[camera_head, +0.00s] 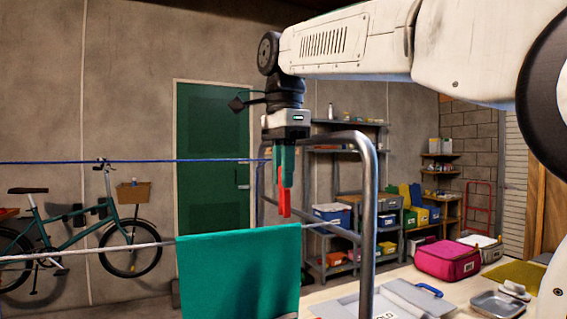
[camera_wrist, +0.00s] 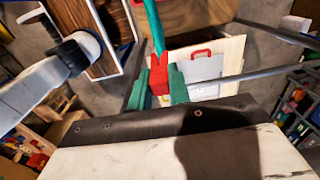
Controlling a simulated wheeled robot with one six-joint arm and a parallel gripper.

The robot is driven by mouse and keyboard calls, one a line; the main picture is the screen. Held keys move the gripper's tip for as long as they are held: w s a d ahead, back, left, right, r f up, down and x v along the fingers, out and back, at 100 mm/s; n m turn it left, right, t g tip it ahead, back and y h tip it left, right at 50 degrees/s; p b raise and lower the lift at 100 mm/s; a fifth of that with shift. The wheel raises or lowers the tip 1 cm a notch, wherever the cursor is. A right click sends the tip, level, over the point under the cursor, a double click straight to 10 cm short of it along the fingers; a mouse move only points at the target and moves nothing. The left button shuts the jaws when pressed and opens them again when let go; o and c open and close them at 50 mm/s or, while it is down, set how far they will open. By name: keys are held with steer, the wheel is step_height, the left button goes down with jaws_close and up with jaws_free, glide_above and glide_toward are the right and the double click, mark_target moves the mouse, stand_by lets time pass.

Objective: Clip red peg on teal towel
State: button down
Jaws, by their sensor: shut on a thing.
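A teal towel (camera_head: 238,275) hangs over the nearer, pale line in the head view, its top edge close to the metal rack's right post. My gripper (camera_head: 284,182) points down above the towel's right end. It is shut on a red peg (camera_head: 284,202), whose lower tip shows just above the towel's top edge. In the wrist view the peg (camera_wrist: 158,76) sits between the green fingers of my gripper (camera_wrist: 159,92). The towel (camera_wrist: 153,25) appears there as a thin teal strip ending at the peg. I cannot tell whether they touch.
A blue line (camera_head: 130,161) runs behind the towel's line. The metal rack frame (camera_head: 369,220) stands close right of my gripper. A table (camera_head: 430,300) with a grey tray (camera_head: 497,304) is at lower right. A bicycle (camera_head: 75,235) and green door (camera_head: 212,150) are behind.

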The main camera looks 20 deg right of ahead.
mark_target(284, 201)
steer(key=shift+f, duration=2.8)
steer(key=c, duration=1.2)
jaws_free()
steer(key=shift+c, duration=0.2)
step_height(284, 201, up, 8)
steer(key=shift+f, duration=0.15)
steer(key=shift+s, duration=0.15)
